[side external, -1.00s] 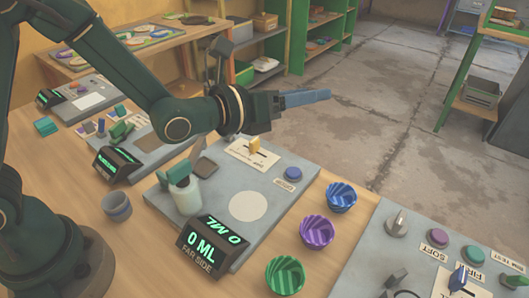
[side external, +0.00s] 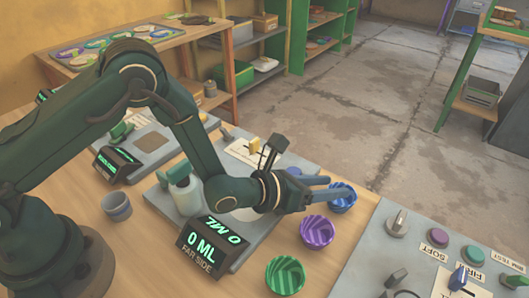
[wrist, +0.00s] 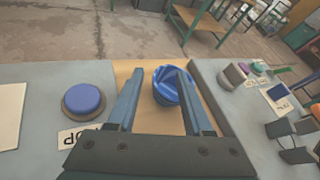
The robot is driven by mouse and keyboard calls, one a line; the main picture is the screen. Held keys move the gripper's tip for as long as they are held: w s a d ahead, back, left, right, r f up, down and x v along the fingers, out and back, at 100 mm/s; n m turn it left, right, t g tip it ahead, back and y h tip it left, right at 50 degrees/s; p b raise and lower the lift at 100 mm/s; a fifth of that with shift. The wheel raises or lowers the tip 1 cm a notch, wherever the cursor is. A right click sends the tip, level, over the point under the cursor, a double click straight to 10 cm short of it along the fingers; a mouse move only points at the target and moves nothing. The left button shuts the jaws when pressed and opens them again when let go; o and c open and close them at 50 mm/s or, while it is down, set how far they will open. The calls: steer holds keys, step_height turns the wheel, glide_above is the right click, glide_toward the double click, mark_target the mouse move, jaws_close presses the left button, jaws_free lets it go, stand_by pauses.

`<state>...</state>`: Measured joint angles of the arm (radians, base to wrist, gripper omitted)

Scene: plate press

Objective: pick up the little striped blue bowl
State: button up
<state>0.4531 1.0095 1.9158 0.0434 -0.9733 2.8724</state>
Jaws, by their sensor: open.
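The striped blue bowl (side external: 343,203) stands on the wooden table, at the back of a row of three bowls. My gripper (side external: 342,188) is open, with its blue fingers reaching over the bowl and partly hiding it in the side view. In the wrist view the bowl (wrist: 167,88) shows beyond and between the fingertips of my gripper (wrist: 159,74). It sits nearer the right finger, which covers part of its right side. Whether a finger touches the bowl cannot be told.
A purple bowl (side external: 317,231) and a green bowl (side external: 285,275) stand in front of the blue one. A grey panel with a blue button (wrist: 84,99) lies left of it, and another panel with knobs (side external: 397,222) lies right.

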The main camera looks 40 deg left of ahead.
steer(key=shift+w+d+f, duration=0.2)
steer(key=shift+w+d, duration=0.05)
steer(key=shift+w, duration=0.15)
jaws_close()
steer(key=shift+r, duration=0.1)
